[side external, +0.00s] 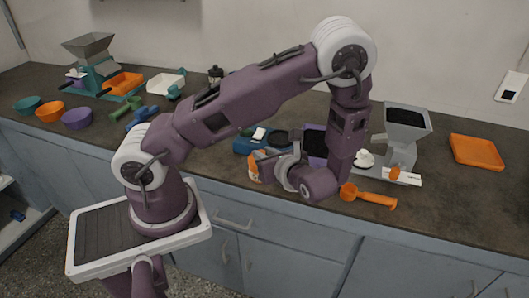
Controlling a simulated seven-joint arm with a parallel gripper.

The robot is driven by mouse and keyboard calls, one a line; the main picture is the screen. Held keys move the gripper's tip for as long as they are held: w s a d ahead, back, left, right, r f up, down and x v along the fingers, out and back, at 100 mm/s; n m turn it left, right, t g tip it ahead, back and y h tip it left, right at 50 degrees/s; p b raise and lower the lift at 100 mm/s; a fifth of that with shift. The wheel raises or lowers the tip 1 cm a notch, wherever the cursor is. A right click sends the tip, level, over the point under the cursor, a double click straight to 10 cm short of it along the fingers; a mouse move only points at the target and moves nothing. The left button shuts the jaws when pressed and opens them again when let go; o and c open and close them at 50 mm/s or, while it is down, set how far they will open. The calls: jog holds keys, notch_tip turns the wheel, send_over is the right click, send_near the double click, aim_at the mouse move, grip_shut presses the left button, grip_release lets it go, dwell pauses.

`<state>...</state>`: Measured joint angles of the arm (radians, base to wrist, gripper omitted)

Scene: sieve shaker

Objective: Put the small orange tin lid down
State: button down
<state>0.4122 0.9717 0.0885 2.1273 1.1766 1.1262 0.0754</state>
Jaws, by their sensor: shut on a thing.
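My gripper (264,164) is low over the front middle of the counter, turned sideways, with its fingers pointing left. A small orange piece (253,168) shows at its fingertips, which fits the small orange tin lid. The gripper is shut on it. The fingers and hand hide part of it. I cannot tell whether it touches the counter.
A blue device (246,144) stands just behind my gripper. An orange scoop (370,196) lies to the right, before a grey hopper (407,118). An orange tray (477,152) is at far right. Bowls (77,118) and green tools stand left. The counter's front edge is close.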

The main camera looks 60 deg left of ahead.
jog(key=shift+f, duration=0.15)
jog(key=c, duration=1.3)
grip_release()
jog(key=shift+r, duration=0.35)
jog(key=v, duration=1.2)
jog(key=shift+s+d+r+n+t+h, duration=0.7)
jog(key=shift+s+r+n+t+h, duration=0.25)
jog(key=shift+s+r+n+h, duration=1.5)
jog(key=shift+s+d+r+n+t+h, duration=0.8)
jog(key=shift+s+r+n+h, duration=0.95)
jog(key=shift+r+n, duration=1.4)
jog(key=shift+s+d+r+n+t+h, duration=0.85)
jog(key=shift+s+r+n+h, duration=1.2)
jog(key=shift+n, duration=1.35)
